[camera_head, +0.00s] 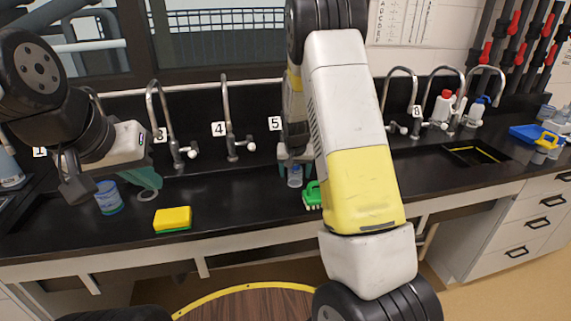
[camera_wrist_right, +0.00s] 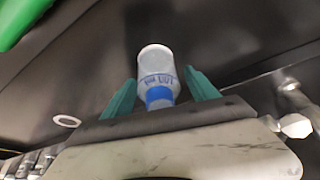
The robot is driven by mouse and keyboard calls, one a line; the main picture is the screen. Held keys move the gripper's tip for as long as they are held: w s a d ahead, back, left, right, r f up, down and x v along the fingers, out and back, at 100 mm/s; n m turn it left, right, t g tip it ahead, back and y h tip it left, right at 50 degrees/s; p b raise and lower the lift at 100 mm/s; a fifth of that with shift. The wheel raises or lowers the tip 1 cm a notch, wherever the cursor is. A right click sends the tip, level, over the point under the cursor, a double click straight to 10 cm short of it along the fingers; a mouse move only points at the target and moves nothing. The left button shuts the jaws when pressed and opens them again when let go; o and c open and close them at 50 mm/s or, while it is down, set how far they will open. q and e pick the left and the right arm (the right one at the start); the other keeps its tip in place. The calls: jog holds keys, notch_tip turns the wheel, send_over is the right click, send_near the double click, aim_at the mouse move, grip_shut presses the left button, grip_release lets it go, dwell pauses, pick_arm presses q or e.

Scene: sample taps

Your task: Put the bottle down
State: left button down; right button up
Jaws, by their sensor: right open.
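The bottle (camera_head: 295,176) is small, pale and translucent with blue markings. In the head view it is on the black counter in front of the tap labelled 5, with its upper part hidden by my right gripper (camera_head: 295,160). In the right wrist view the bottle (camera_wrist_right: 157,72) lies between the two teal fingers of my right gripper (camera_wrist_right: 163,92). They are apart, with a gap visible beside the bottle. My left gripper (camera_head: 147,182) hangs over the counter at the left; its teal fingers overlap, so its opening is unclear.
A green brush (camera_head: 312,195) is close to the right of the bottle. A yellow sponge (camera_head: 173,219) and a blue-labelled container (camera_head: 108,198) are at left. Taps line the back, including one (camera_head: 229,125) by label 4. Counter between sponge and bottle is clear.

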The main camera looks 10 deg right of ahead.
jog(key=shift+r, duration=0.1)
jog(key=s+a+r+n+t+y, duration=0.1)
jog(key=s+a+r+y, duration=0.2)
jog(key=s+r, duration=1.85)
jog(key=s+a+r+n+t, duration=0.1)
jog(key=s+r, duration=0.3)
jog(key=s, duration=0.8)
jog(key=shift+s+a+n, duration=0.3)
jog(key=shift+a+n, duration=0.2)
jog(key=shift+n, duration=0.1)
